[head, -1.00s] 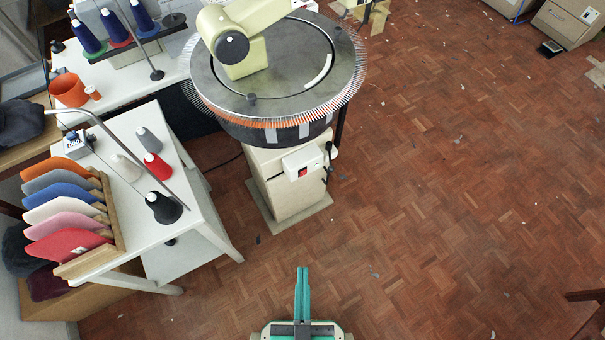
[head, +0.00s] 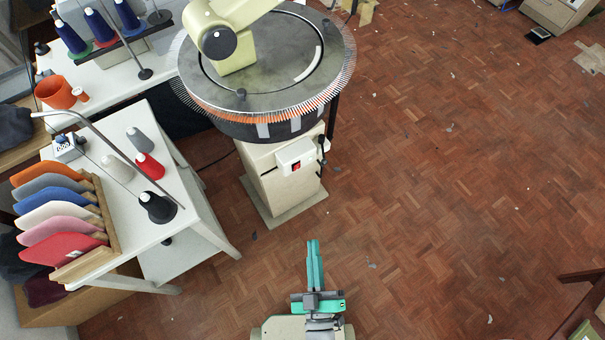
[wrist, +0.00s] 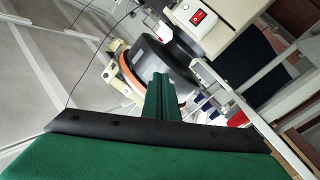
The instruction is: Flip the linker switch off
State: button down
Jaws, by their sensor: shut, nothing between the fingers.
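The linker (head: 265,75) is a round grey dial ringed with needles, on a cream pedestal. Its switch (head: 296,166) is a small red rocker on a pale box on the front of the pedestal, under the dial. In the wrist view the red and white switch (wrist: 198,16) shows at the upper right, too small to read its position surely. My gripper (head: 314,243) has teal fingers, closed together and empty. It is over the floor in front of the pedestal, below the switch in the head view and apart from it. The fingers also show in the wrist view (wrist: 161,78).
A white table (head: 190,215) with yarn cones and a rack of coloured panels (head: 65,215) stands left of the pedestal. A dark handle (head: 321,150) hangs just right of the switch box. The parquet floor (head: 450,200) to the right is mostly clear.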

aim_at(298, 166)
jog(key=w+d+f+n+y, duration=0.2)
jog(key=w+f+n+y, duration=0.2)
jog(key=w+f+n, duration=0.4)
jog(key=w+d+f+n+g+y, duration=0.1)
jog(key=w+d+f+n+y, duration=0.2)
jog(key=w+f+n, duration=0.6)
jog(key=shift+w+g+y, duration=0.3)
jog(key=shift+w+y, duration=0.1)
jog(key=shift+y, duration=0.6)
jog(key=shift+d, duration=0.1)
jog(key=x, duration=1.4)
jog(key=shift+w+a+r, duration=0.2)
jog(key=shift+w+r, duration=0.05)
jog(key=shift+r, duration=0.05)
jog(key=r+v, duration=0.3)
jog(key=v, duration=1.1)
